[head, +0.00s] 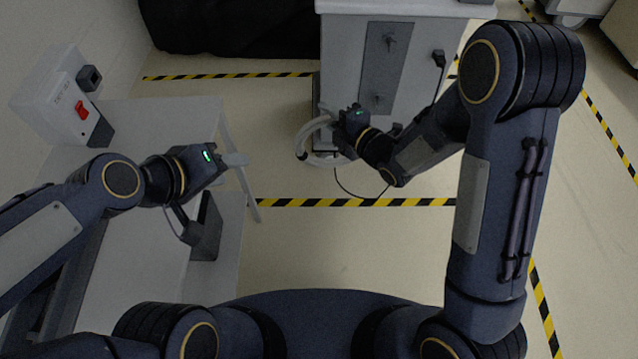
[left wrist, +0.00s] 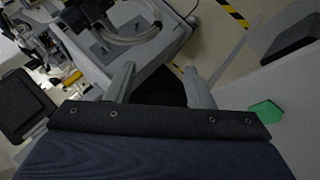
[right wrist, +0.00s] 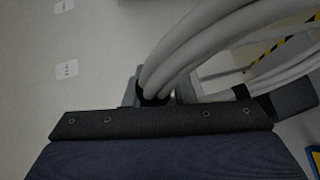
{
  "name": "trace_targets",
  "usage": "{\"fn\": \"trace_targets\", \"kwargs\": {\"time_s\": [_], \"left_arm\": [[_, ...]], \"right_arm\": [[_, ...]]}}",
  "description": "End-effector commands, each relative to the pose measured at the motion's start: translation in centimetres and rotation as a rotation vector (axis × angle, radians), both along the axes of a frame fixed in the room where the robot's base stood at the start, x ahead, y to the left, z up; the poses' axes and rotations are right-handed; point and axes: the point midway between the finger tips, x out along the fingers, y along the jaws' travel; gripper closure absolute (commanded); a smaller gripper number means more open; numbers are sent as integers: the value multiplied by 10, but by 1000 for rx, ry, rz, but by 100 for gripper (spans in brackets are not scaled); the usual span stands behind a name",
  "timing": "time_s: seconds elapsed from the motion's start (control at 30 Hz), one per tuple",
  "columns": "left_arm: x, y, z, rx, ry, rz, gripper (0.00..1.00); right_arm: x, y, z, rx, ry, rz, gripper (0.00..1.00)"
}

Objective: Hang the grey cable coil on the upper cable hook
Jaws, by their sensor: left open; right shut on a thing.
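The grey cable coil (head: 303,143) hangs from my right gripper (head: 337,122), at the left front of the grey cart. In the right wrist view its strands (right wrist: 215,40) run up and right from the fingers (right wrist: 155,88), with a dark band around them; the fingertips are largely hidden. The coil also shows in the left wrist view (left wrist: 135,32). The cart's dark panel carries the upper cable hook (head: 389,41) and a lower hook (head: 377,98); both look empty, and the coil is apart from them. My left gripper (head: 236,160) is open and empty beside the white table's edge.
The cart (head: 340,60) has a black plug (head: 438,60) at its right side. A white table (head: 165,115) with a red-switch box (head: 65,100) stands left. Striped floor tape (head: 330,203) crosses the open floor before the cart.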

Motion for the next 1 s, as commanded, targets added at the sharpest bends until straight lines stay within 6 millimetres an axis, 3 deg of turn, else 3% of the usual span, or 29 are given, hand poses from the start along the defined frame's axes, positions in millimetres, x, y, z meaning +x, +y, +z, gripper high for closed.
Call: {"fn": "trace_targets", "kwargs": {"time_s": [0.2,0.5,0.77,1.0], "left_arm": [[62,-41,-26,-180,32,216,52],[112,-77,-94,-300,51,582,52],[112,-89,-162,-267,-47,855,52],[85,-130,-184,-66,-327,728,52]], "right_arm": [[0,0,1,2,-2,0,100],[0,0,1,3,-3,0,100],[0,0,1,3,-3,0,100],[0,0,1,3,-3,0,100]]}}
